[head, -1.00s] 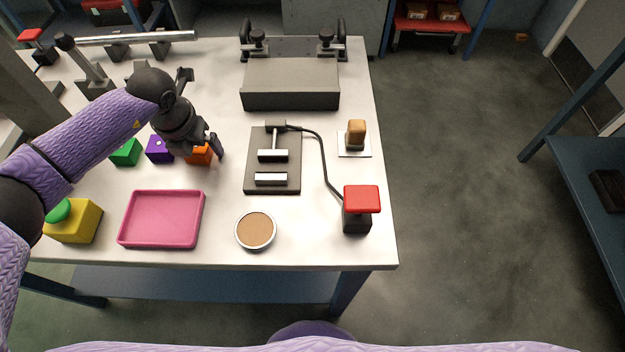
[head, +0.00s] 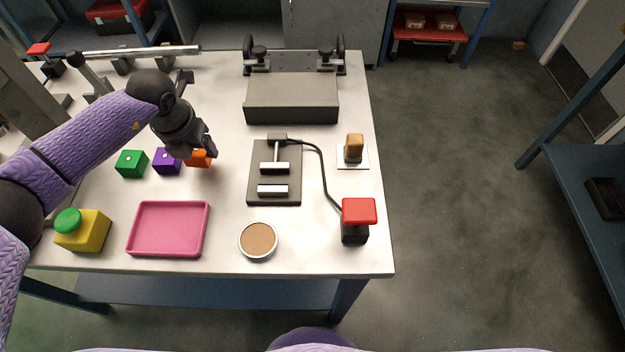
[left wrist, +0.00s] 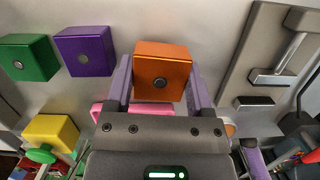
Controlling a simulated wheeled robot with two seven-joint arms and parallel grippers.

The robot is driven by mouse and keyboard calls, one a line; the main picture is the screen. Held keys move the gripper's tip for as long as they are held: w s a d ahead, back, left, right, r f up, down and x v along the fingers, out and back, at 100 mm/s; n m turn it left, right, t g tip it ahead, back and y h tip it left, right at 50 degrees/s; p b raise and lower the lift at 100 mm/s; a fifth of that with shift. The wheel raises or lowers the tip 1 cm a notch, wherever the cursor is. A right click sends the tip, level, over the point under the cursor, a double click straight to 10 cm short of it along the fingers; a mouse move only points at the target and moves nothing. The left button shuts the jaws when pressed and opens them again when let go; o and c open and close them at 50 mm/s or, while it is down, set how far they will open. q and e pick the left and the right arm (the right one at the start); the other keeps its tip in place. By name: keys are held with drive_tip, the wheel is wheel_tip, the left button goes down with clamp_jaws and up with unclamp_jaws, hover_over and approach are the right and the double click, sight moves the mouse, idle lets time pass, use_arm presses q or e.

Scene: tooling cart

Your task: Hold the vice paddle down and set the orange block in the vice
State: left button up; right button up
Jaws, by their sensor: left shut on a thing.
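The orange block (head: 199,159) is on the table beside the purple block. My left gripper (head: 199,152) is shut on it; in the left wrist view the orange block (left wrist: 161,71) sits between the two fingers. The vice (head: 274,178) is a dark plate with two bright jaws standing apart and a gap between them; nothing is in it. A cable joins it to the vice paddle (head: 358,212), a red top on a black base at the right front. Nothing touches the paddle. My right gripper is not in view.
A purple block (head: 167,161) and a green block (head: 131,164) stand left of the orange one. A pink tray (head: 168,256), a round tan-topped dish (head: 258,239) and a yellow box with green button (head: 83,231) are in front. A grey box (head: 291,98) stands behind the vice.

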use_arm(q)
drive_tip(key=p+v, duration=0.2)
drive_tip(key=v, duration=0.1)
drive_tip(key=w+p+v, duration=0.1)
drive_tip(key=p+v, duration=0.1)
drive_tip(key=v, duration=0.1)
drive_tip(key=shift+w+r, duration=0.1)
drive_tip(key=shift+r, duration=0.15)
drive_tip(key=shift+f, duration=0.1)
drive_tip(key=s+d+r+n+p, duration=0.1)
drive_tip(key=s+d+r+p, duration=0.15)
drive_tip(key=d+p, duration=0.75)
drive_tip(key=d+f+b, duration=0.2)
drive_tip(key=f+b, duration=0.1)
drive_tip(key=b, duration=0.1)
drive_tip(key=d+f+b, duration=0.2)
drive_tip(key=f+b, duration=0.1)
drive_tip(key=b, duration=0.2)
drive_tip(key=shift+d+b, duration=0.2)
drive_tip(key=shift+b, duration=0.1)
drive_tip(key=shift+r, duration=0.1)
